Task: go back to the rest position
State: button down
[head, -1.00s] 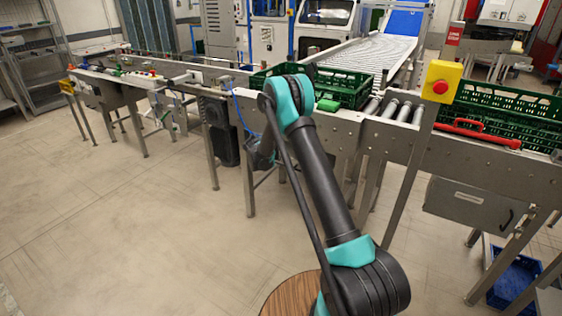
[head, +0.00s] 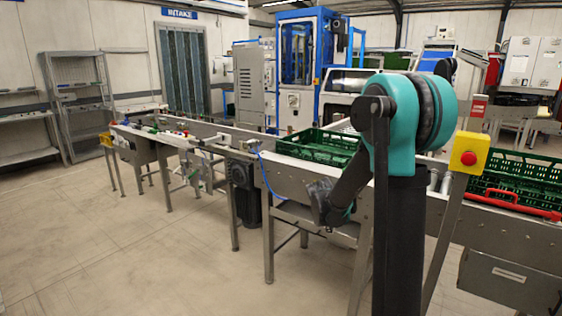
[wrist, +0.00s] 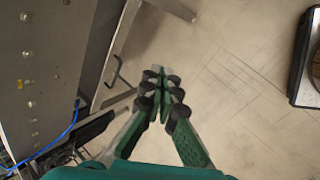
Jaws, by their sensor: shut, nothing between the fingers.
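My gripper (wrist: 161,84) shows in the wrist view with its green and grey fingers closed together and nothing between them. It hangs over the bare floor, beside the metal side of the conveyor. In the head view my arm stands upright at the centre right, bent at the top. The arm's far end points down and left in front of the conveyor (head: 290,185), and the fingertips cannot be made out there.
A green crate (head: 318,140) sits on the conveyor behind my arm; another green crate (head: 500,184) stands at the right. A yellow box with a red button (head: 468,153) is on a post right of my arm. The floor (head: 130,245) at the left is clear.

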jog(key=s+f+m+y, duration=0.1)
jog(key=s+m, duration=0.6)
jog(key=s, duration=0.7)
jog(key=s+f+m+g+y, duration=0.1)
jog(key=s+m, duration=0.6)
jog(key=s, duration=0.8)
jog(key=shift+s+d+f+y, duration=0.25)
jog(key=shift+d+y, duration=0.05)
jog(key=shift+y, duration=0.2)
